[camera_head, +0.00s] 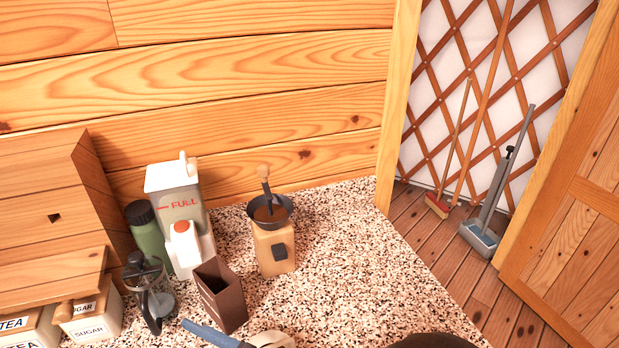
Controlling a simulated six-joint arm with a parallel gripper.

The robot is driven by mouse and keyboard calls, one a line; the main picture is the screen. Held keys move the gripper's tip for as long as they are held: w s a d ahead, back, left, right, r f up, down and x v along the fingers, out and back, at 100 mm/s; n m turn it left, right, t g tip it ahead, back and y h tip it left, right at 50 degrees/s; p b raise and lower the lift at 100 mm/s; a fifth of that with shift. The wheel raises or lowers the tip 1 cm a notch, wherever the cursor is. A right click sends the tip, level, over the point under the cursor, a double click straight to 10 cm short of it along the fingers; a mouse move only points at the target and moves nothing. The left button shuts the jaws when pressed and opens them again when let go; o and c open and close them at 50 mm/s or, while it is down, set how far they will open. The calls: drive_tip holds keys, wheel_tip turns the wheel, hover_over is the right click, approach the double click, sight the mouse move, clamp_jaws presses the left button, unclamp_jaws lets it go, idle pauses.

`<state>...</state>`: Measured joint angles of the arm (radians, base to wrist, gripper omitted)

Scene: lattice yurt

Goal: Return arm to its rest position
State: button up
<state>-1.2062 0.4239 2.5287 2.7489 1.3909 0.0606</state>
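My gripper is not in view, so I cannot see whether it holds anything. A dark rounded shape (436,341) is cut off by the bottom edge, right of centre. I cannot tell what it is. The speckled counter (345,255) carries a wooden grinder (274,250) with a dark bowl and crank, upright near the middle. A white container marked FULL (178,205) stands to its left, with a red round part on its front.
An open brown box (221,296), a glass press (152,296), a green canister (148,238) and labelled tins (90,320) crowd the left. A blue-handled tool (208,334) lies in front. The counter's right side is bare. A dustpan (482,237) and broom (437,204) stand beyond.

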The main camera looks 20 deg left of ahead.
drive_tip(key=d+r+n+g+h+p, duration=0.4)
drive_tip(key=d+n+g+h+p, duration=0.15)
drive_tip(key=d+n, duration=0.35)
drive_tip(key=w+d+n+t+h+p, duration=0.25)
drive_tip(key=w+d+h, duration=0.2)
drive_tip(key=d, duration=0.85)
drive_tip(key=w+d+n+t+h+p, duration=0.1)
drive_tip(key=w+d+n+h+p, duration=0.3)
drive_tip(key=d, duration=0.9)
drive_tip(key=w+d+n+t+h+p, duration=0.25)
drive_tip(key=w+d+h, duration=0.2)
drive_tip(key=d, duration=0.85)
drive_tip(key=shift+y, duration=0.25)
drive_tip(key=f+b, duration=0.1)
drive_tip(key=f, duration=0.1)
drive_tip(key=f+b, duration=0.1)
drive_tip(key=b, duration=0.1)
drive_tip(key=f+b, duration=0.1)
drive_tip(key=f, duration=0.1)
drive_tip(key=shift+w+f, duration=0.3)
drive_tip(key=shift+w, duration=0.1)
